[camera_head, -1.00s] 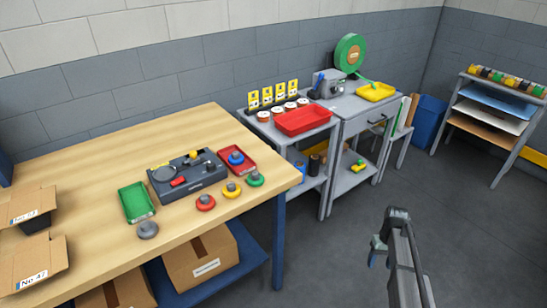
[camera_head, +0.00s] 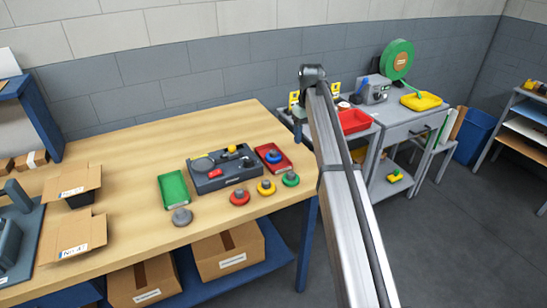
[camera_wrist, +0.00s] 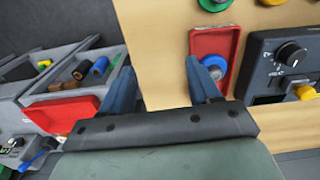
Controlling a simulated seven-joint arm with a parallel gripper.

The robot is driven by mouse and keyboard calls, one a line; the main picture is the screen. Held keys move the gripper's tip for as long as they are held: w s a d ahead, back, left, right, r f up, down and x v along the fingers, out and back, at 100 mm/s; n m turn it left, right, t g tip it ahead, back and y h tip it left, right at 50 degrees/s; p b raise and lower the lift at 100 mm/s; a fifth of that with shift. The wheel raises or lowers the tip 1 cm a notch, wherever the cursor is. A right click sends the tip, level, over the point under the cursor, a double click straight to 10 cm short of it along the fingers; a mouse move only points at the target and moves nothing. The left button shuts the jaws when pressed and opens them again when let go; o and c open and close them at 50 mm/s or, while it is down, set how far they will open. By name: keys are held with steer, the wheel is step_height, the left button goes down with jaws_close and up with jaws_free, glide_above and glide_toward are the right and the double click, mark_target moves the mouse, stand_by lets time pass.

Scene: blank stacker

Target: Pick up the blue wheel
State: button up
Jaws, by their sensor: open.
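The blue wheel (camera_head: 273,156) lies in the red tray (camera_head: 285,167) on the wooden table, right of the dark device. In the wrist view the wheel (camera_wrist: 217,65) sits in the tray (camera_wrist: 205,42), close to my right finger, which partly covers the tray. My gripper (camera_wrist: 163,75) is open, with its two blue fingers apart and nothing between them but the table edge behind. In the head view my gripper (camera_head: 298,120) hangs small near the table's right end, to the right of the tray and apart from the wheel.
A grey bench with a red bin (camera_head: 355,121) stands beyond the table's right edge.

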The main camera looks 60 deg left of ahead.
steer(key=s+a+r+n, duration=0.2)
steer(key=s+a+r, duration=0.4)
steer(key=s, duration=0.2)
glide_above(273, 151)
step_height(273, 151, down, 8)
steer(key=shift+w+d+f, duration=0.1)
steer(key=shift+w, duration=0.05)
steer(key=shift+f, duration=2.65)
steer(key=shift+c, duration=0.3)
jaws_close()
